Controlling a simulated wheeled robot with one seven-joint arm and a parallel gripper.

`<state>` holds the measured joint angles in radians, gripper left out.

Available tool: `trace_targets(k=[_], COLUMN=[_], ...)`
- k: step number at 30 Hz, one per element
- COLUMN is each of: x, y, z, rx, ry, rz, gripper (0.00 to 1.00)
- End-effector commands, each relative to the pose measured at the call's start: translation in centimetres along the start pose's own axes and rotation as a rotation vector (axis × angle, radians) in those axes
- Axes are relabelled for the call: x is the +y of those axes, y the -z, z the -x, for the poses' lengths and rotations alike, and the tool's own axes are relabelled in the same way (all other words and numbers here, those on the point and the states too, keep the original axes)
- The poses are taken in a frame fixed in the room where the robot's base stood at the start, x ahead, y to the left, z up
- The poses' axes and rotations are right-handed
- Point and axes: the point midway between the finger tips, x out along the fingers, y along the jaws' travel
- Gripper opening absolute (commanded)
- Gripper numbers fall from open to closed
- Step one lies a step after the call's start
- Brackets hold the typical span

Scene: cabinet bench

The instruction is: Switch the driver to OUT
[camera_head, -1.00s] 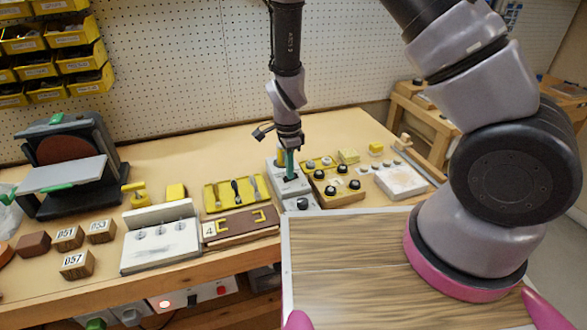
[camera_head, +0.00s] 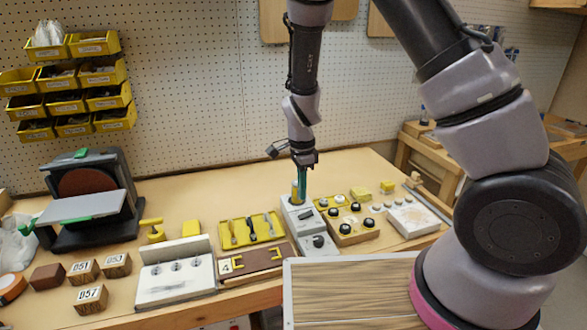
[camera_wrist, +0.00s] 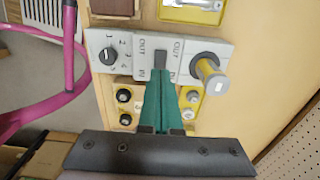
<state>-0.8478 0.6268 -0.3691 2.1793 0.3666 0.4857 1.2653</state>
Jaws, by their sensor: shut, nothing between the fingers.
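A light grey control box (camera_head: 291,208) stands on the bench. In the wrist view its panel (camera_wrist: 134,62) carries a dark switch lever (camera_wrist: 160,61) between OUT and IN labels. I cannot tell for certain which side the lever is set to. A grey-topped yellow cylinder (camera_wrist: 209,71) stands on the panel to the right, and a rotary knob (camera_wrist: 109,56) with numbers is at the left. My gripper (camera_wrist: 161,88) is shut and empty. Its green fingers point at the IN end of the lever; whether they touch it is unclear. In the head view my gripper (camera_head: 301,190) is above the box.
A yellow tool tray (camera_head: 228,240) and a white fixture (camera_head: 172,285) are to the left. A wood-topped surface (camera_head: 345,290) is in front. Bare bench shows behind the tray.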

Motion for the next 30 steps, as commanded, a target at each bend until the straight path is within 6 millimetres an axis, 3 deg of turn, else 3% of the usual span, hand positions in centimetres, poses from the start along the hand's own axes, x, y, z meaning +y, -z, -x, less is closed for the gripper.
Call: trace_targets(k=[15, 30], x=[0.0, 0.0], y=[-1.4, -1.3], z=[7.1, 8.0], rx=[-0.001, -0.008], ry=[0.001, 0.003], rz=[0.003, 0.006], gripper=[0.0, 0.0])
